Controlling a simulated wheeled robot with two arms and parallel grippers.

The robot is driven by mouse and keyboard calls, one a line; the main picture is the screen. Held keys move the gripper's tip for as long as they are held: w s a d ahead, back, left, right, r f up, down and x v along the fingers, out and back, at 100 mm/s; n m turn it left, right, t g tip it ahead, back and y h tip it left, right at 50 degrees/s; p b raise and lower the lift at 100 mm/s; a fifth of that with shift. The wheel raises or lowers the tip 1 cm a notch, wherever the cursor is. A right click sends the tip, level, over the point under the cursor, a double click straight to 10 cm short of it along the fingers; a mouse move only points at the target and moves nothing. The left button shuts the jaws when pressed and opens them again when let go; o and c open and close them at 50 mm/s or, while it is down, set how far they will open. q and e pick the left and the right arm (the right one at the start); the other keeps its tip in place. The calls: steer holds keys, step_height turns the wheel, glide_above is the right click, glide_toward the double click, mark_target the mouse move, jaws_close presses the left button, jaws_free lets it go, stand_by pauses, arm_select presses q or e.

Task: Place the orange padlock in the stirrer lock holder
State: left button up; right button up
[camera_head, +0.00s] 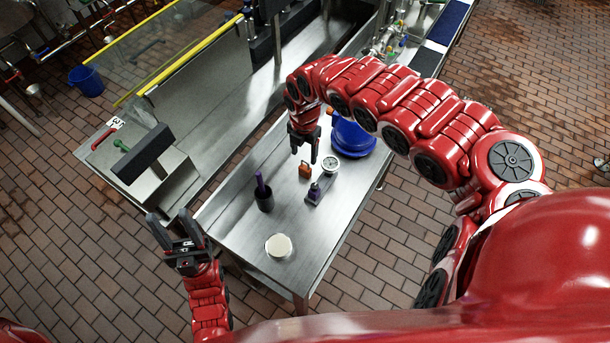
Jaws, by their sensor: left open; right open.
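The small orange padlock (305,171) stands on the steel table, near its middle. My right gripper (303,154) points down just above and behind the padlock, open, with its fingers apart and nothing visible between them. My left gripper (170,221) is open and empty, off the table's left edge. A small grey plate with a purple part (315,192) lies just in front of the padlock. A dark cup (264,201) with a purple stick stands to the left. I cannot tell which thing is the stirrer lock holder.
A round white gauge (331,163) is close to the padlock's right. A blue round-based object (353,138) stands behind, partly hidden by my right arm. A pale disc (279,245) lies near the table's front. The steel table (235,222) has bare room at its left front.

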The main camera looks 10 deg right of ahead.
mark_target(304, 168)
step_height(304, 168, down, 2)
steer(key=shift+s+a+f, duration=0.1)
steer(key=shift+s+a, duration=0.05)
steer(key=shift+f, duration=0.8)
steer(key=shift+w+f+p, duration=0.2)
steer(key=shift+f+p, duration=0.35)
steer(key=shift+f, duration=0.6)
steer(key=shift+w+f+p, duration=0.15)
steer(key=shift+f+p, duration=0.35)
steer(key=shift+f, duration=0.6)
steer(key=shift+d+f, duration=0.35)
steer(key=shift+f, duration=0.05)
jaws_close()
